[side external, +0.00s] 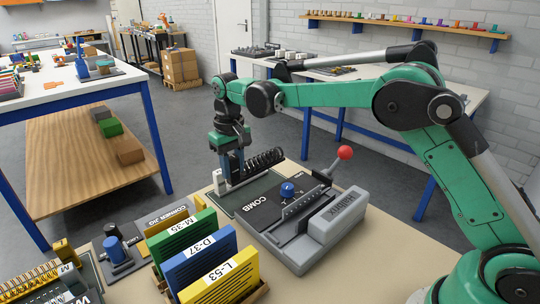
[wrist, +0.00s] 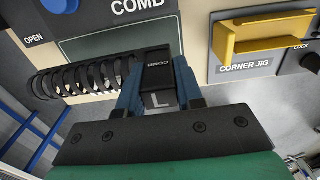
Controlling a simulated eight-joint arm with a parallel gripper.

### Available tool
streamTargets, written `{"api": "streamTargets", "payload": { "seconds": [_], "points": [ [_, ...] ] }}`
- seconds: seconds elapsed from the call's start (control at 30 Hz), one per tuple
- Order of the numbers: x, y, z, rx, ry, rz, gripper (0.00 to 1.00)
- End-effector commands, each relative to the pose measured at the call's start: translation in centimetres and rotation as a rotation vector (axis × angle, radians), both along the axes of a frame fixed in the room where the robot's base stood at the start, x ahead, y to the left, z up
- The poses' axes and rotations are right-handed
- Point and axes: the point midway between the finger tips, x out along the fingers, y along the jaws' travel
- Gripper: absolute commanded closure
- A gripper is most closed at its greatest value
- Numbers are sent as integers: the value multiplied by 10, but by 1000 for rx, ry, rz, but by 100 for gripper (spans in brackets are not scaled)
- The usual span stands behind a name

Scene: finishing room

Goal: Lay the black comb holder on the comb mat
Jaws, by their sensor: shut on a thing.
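A black spiral comb (wrist: 85,78) stretches left from the block in the wrist view. In the side view my gripper (side external: 231,168) points down at the far edge of the bench, and the spiral comb (side external: 264,162) reaches right from it. The dark green comb mat (wrist: 115,44) shows just beyond the comb in the wrist view, partly covered by it. I cannot tell whether the holder touches the mat.
A grey and black punch machine (side external: 300,215) with a red-knobbed lever (side external: 344,153) stands close by. A corner jig (wrist: 245,68) with a yellow part lies to the right in the wrist view. Upright green (side external: 182,243), blue and yellow folders stand at the near side.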

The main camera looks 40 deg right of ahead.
Motion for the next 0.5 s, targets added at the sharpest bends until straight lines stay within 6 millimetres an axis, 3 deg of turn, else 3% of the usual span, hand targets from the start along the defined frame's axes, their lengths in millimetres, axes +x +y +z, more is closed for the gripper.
{"api": "streamTargets", "payload": {
  "seconds": [0.1,0.5],
  "points": [
    [0,0,-21,0,0,0,100],
    [0,0,-67,0,0,0,100]
  ]
}}
